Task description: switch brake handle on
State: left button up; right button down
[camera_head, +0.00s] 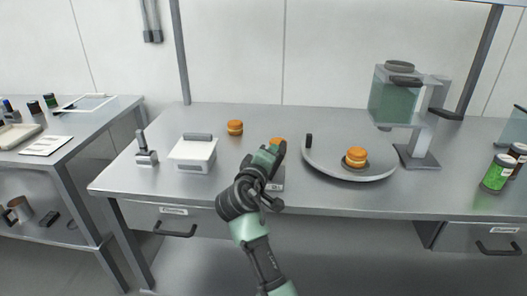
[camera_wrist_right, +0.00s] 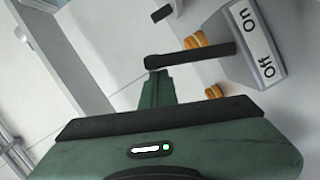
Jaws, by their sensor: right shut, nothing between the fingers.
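The brake handle is a dark lever (camera_wrist_right: 200,54) with a round end, on a grey box with a white On/Off label (camera_wrist_right: 257,45) in the right wrist view. The lever meets the box between the two words; I cannot tell which position it is in. My right gripper (camera_wrist_right: 158,88) is shut and empty, its green fingertips at the lever's round end; I cannot tell whether they touch. In the head view, my right gripper (camera_head: 273,155) is over the front of the table, and the grey box (camera_head: 277,184) is partly hidden behind it. My left gripper is not in view.
On the metal table (camera_head: 220,192), a round tray (camera_head: 340,172) holding an orange bun-like item (camera_head: 356,156) and a dispenser (camera_head: 395,98) stand to the right. A white box (camera_head: 193,154) and a small lever device (camera_head: 146,157) stand to the left. Green-labelled cans (camera_head: 497,173) are far right.

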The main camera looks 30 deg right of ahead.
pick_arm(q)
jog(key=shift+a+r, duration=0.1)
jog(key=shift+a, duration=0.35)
pick_arm(e)
jog(key=shift+s+d+m, duration=0.3)
jog(key=shift+d+m, duration=0.1)
jog(key=shift+m, duration=0.1)
jog(key=shift+f, duration=0.15)
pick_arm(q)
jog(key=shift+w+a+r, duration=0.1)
